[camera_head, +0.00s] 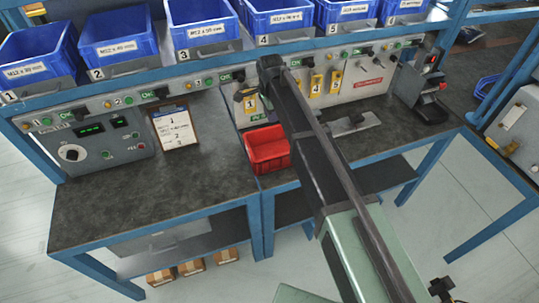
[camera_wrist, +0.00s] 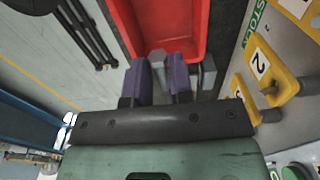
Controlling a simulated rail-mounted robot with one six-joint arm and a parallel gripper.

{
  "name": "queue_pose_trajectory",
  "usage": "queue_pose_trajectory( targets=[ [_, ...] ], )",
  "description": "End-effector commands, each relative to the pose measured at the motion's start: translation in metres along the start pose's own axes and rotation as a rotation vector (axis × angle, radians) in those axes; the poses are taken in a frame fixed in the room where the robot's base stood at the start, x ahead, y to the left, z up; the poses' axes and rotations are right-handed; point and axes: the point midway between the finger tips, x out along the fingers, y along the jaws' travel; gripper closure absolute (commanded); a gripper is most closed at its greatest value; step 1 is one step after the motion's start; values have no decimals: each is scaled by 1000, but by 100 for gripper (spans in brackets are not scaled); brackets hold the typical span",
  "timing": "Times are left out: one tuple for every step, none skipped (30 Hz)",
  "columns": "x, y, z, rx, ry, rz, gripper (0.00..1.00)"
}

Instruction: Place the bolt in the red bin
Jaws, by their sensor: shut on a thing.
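The red bin (camera_head: 267,146) stands on the dark bench top, left of my arm in the head view. In the wrist view the red bin (camera_wrist: 196,22) fills the top middle, just beyond my fingertips. My gripper (camera_wrist: 162,72) has purple fingers shut on a grey metal bolt (camera_wrist: 158,57). Part of the bolt shows between and just past the fingertips, over the near end of the bin in this view. The fingers hide the rest of it. I cannot tell how high it is above the bin. In the head view my arm hides the gripper and bolt.
Several blue bins (camera_head: 205,27) stand on a shelf above the bench. A control panel (camera_head: 95,140) and a clipboard (camera_head: 174,128) are at the back left. Yellow numbered tags (camera_wrist: 262,66) hang close to the right of my gripper. The left bench top (camera_head: 130,195) is clear.

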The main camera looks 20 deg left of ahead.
Motion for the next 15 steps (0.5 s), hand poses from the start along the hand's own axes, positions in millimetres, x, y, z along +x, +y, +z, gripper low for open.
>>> queue_pose_trajectory(
  targets=[
    [27, 0, 1, 0, 0, 0, 92],
    [38, 0, 1, -1, 0, 0, 92],
    [52, 0, 2, -1, 0, 0, 92],
    [63, 0, 2, -1, 0, 0, 92],
    [74, 0, 2, -1, 0, 0, 92],
    [87, 0, 3, -1, 0, 0, 92],
    [97, 0, 3, -1, 0, 0, 92],
    [107, 0, 4, -1, 0, 0, 92],
    [120, 0, 4, -1, 0, 0, 92],
    [128, 0, 4, -1, 0, 0, 92],
    [135, 0, 4, -1, 0, 0, 92],
    [142, 0, 5, -1, 0, 0, 92],
    [145, 0, 5, -1, 0, 0, 92],
    [147, 0, 5, -1, 0, 0, 92],
    [147, 0, 5, -1, 0, 0, 92]
  ],
)
